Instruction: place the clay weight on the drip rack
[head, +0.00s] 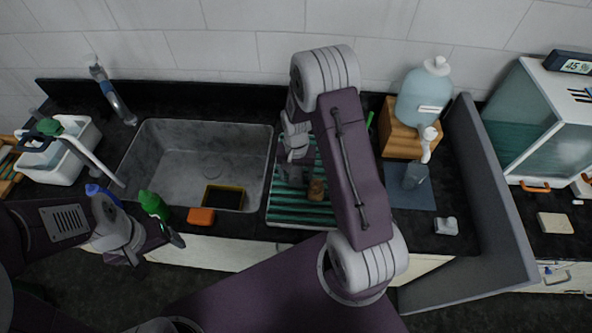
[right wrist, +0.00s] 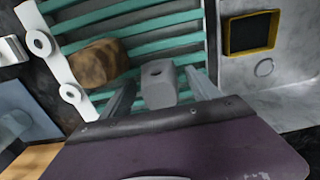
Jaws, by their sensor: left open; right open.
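The drip rack (head: 287,216), with green slats in a pale frame, lies right of the sink; it also fills the upper left of the right wrist view (right wrist: 140,38). A grey tapered block with a hole in its top (right wrist: 158,83), seemingly the clay weight, sits at the rack between the fingers of my right gripper (right wrist: 160,92). The fingers are open and stand either side of it; contact with the slats is hard to tell. A brown rounded lump (right wrist: 98,63) lies on the slats beside it, also in the head view (head: 317,189). My left gripper (head: 172,238) is open and empty near the counter's front edge.
The sink (head: 165,165) holds a yellow-framed dark tray (head: 223,198). An orange sponge (head: 201,216) and green bottle (head: 152,204) stand at its front. Right are a blue mat (head: 411,198), a large jug (head: 423,98) on a wooden stand, and a grey partition (head: 485,190).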

